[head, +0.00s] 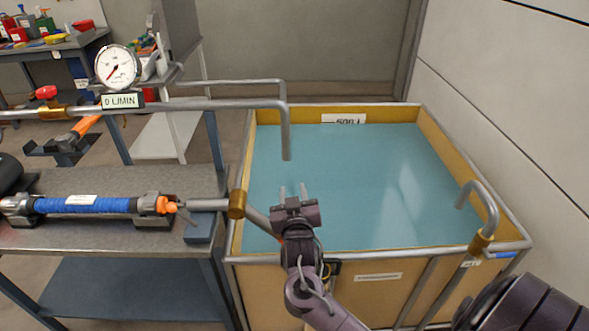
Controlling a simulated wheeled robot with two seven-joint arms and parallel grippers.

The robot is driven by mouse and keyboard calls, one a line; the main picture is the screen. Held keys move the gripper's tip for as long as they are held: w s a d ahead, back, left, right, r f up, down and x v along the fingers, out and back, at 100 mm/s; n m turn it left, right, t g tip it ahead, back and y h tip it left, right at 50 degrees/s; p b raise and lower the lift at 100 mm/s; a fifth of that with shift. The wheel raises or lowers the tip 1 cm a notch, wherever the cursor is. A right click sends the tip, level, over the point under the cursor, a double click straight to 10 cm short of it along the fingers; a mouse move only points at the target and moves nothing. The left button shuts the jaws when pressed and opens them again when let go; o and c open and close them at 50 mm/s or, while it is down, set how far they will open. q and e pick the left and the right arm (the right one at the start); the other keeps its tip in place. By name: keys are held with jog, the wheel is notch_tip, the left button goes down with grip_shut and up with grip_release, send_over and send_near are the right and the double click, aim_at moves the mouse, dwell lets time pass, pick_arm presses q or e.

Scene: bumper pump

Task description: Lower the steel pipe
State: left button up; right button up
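A grey steel pipe (258,220) runs from a brass collar (237,204) at the bench's right end. It slopes down to the right over the tank rim, and its far end is hidden behind my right gripper. My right gripper (293,190) is over the near left part of the tank, with its two pale fingers apart and nothing seen between them. I cannot tell whether its body touches the pipe. Another steel pipe (286,132) comes in overhead from the left and bends down over the tank. My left gripper is not in view.
The wide tank (377,264) holds blue-green water (350,185). A hooked pipe (487,207) stands at its right rim. A blue hose (98,205) with orange ends lies clamped on the grey bench (95,241). A round gauge (118,68) above it has a 0 L/MIN label.

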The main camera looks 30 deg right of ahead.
jog(key=d+r+p+x, duration=0.1)
jog(key=x, duration=0.7)
jog(key=shift+r+h, duration=0.35)
jog(key=shift+h, duration=0.05)
grip_shut()
dwell(1.0)
grip_release()
